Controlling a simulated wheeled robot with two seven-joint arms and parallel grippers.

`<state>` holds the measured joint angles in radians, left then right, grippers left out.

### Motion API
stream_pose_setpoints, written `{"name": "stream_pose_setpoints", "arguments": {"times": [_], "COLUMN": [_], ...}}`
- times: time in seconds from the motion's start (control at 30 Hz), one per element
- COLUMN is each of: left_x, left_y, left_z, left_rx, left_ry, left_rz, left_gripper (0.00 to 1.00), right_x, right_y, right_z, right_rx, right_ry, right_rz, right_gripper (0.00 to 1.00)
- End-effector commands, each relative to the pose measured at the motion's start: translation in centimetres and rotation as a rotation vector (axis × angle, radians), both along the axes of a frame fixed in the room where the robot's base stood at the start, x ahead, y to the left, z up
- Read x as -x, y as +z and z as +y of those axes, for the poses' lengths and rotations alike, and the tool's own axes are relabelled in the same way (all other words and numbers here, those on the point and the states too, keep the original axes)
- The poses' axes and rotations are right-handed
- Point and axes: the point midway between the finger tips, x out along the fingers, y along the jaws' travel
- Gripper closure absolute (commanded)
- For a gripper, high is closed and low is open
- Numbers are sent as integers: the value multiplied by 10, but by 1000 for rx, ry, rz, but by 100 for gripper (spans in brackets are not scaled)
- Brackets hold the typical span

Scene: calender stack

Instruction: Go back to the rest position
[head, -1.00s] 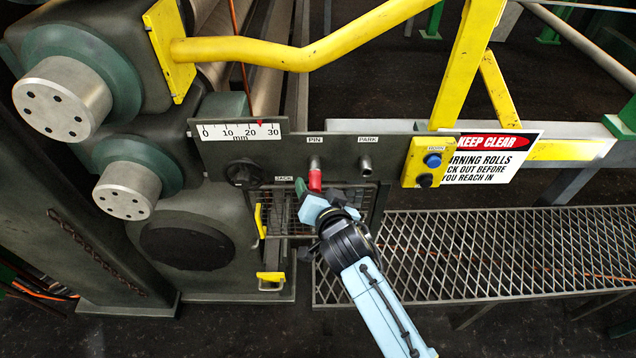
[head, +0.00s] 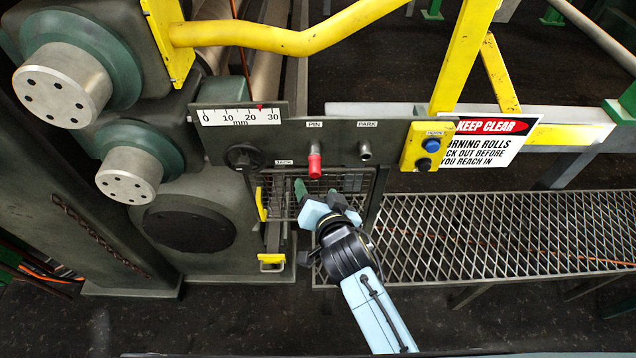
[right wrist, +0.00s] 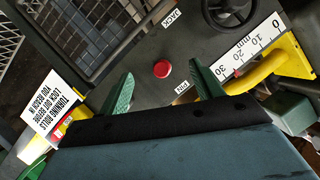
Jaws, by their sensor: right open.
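My right gripper (head: 317,189) is open and empty. In the head view it is just below the red-handled pin (head: 315,165), which sits in the socket under the PIN label on the grey panel (head: 285,148). The right wrist view shows its two green fingers (right wrist: 163,92) spread apart, with the round red pin end (right wrist: 161,69) seen between and beyond them. The gripper looks apart from the pin. My left gripper is not in the head view.
A grey PARK socket (head: 366,151) and a black JACK knob (head: 242,157) are on the panel. A yellow button box (head: 428,146), a warning sign (head: 494,140) and a yellow rail (head: 300,42) are close. A grated platform (head: 500,235) lies to the right.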

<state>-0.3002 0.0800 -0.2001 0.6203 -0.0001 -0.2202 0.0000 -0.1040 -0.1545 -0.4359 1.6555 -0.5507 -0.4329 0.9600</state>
Motion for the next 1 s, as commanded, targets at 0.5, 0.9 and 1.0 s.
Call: {"name": "stream_pose_setpoints", "arguments": {"times": [0.5, 0.9, 1.0], "left_x": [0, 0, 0], "left_y": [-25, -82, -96], "left_z": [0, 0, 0], "left_rx": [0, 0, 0], "left_ry": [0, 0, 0], "left_rz": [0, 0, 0], "left_gripper": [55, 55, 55], "right_x": [29, 175, 224], "right_y": [-112, -370, -422], "right_z": [-17, -104, -132], "right_rx": [127, 415, 471], "right_ry": [56, 232, 276], "right_rz": [141, 533, 631], "right_gripper": [35, 35, 35]}}
